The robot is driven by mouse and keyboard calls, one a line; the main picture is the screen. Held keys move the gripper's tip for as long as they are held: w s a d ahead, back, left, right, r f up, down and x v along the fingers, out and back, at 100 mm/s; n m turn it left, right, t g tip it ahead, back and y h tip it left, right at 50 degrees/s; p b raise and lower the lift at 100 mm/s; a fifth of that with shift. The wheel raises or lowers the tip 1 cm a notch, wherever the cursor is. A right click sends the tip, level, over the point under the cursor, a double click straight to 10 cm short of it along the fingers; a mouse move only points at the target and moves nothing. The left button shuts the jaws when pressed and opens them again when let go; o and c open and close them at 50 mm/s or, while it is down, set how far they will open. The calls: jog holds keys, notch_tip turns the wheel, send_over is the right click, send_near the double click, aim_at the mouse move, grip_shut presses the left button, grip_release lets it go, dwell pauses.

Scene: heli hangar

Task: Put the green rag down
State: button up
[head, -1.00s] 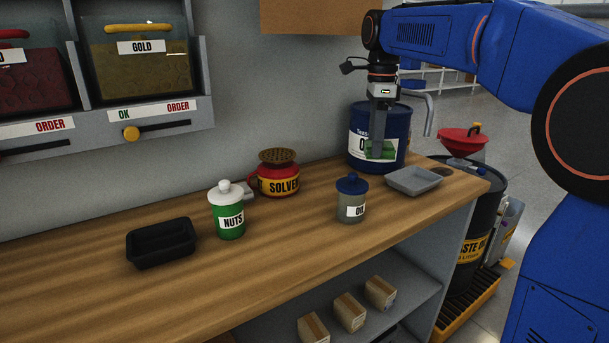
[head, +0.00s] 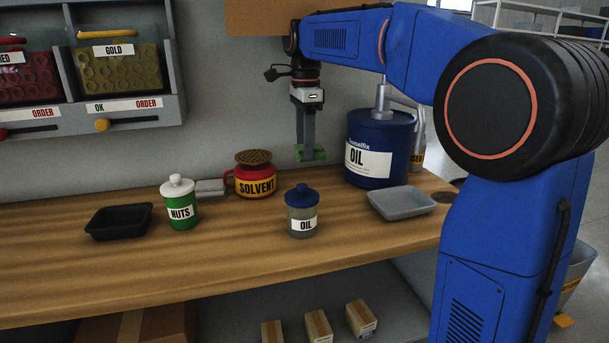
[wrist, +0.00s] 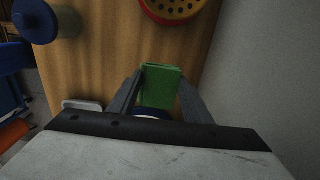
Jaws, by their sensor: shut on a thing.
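The green rag (head: 311,153) is a small folded square, held between the fingertips of my gripper (head: 308,148) above the back of the workbench. In the wrist view the rag (wrist: 160,86) sits between the two dark fingers of my gripper (wrist: 158,92), which are shut on it. In the head view it hangs left of the big blue oil drum and right of the solvent pot, apart from the wooden bench top (head: 250,270).
The blue oil drum (head: 378,145), red solvent pot (head: 256,182), blue-lidded oil jar (head: 301,217), green nuts jar (head: 181,206), black tray (head: 118,220) and grey tray (head: 402,202) stand on the bench. Bare wood lies between the solvent pot and the drum.

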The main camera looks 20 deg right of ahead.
jog(key=shift+f, duration=3.65)
jog(key=shift+f, duration=0.1)
jog(key=o, duration=1)
notch_tip(320, 180, up, 12)
jog(key=shift+s, duration=0.1)
